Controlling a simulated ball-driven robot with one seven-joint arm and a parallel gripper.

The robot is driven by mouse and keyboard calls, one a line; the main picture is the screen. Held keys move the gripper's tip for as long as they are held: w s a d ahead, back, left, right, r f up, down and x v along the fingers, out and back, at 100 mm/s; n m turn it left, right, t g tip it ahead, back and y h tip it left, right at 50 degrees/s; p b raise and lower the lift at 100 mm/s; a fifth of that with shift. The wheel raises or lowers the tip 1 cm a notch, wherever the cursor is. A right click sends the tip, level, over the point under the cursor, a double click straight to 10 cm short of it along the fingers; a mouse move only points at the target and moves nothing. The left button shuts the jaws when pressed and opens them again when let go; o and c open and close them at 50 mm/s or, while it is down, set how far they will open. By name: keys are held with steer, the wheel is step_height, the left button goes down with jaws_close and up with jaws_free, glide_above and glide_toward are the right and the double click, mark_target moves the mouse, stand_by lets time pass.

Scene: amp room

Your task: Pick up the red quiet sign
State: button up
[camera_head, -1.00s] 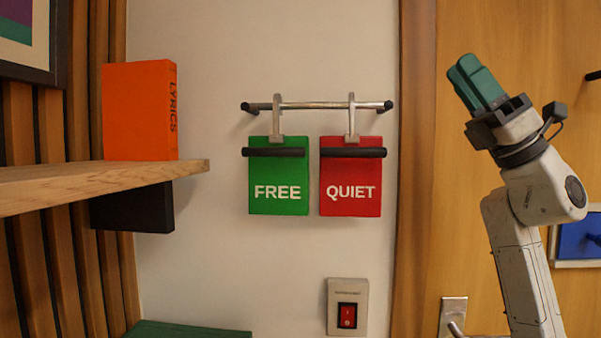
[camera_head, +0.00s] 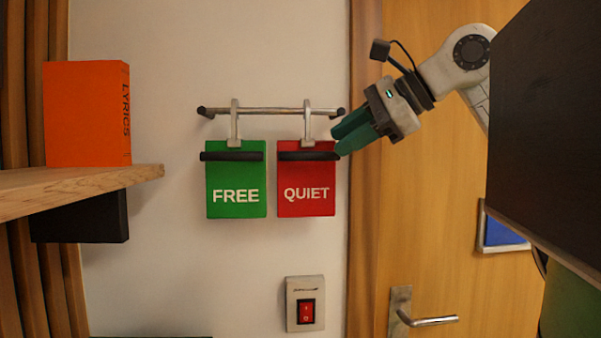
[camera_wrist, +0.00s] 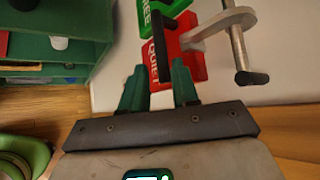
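The red QUIET sign (camera_head: 306,187) hangs by a pale hook (camera_head: 307,121) from a metal rail (camera_head: 270,111) on the wall. A dark bar handle (camera_head: 300,156) crosses its upper part. My gripper (camera_head: 338,141) has green fingers that point left and down, close to the sign's upper right edge. In the wrist view, the fingertips (camera_wrist: 160,78) are apart, with the red sign (camera_wrist: 160,70) and its dark handle (camera_wrist: 166,28) showing ahead between them. I see nothing held. Contact with the sign cannot be told.
The green FREE sign (camera_head: 236,190) hangs just left of the red one. A wall switch (camera_head: 305,303) is below. A wooden shelf (camera_head: 90,183) with an orange book (camera_head: 87,113) juts out at left. A wooden door (camera_head: 430,220) with a handle is at right.

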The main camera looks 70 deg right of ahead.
mark_target(317, 152)
steer(key=p+x, duration=0.2)
steer(key=x, duration=0.4)
steer(key=shift+w, duration=0.4)
steer(key=shift+w+d+f, duration=0.1)
steer(key=shift+w+f, duration=0.2)
steer(key=shift+w, duration=0.05)
jaws_close()
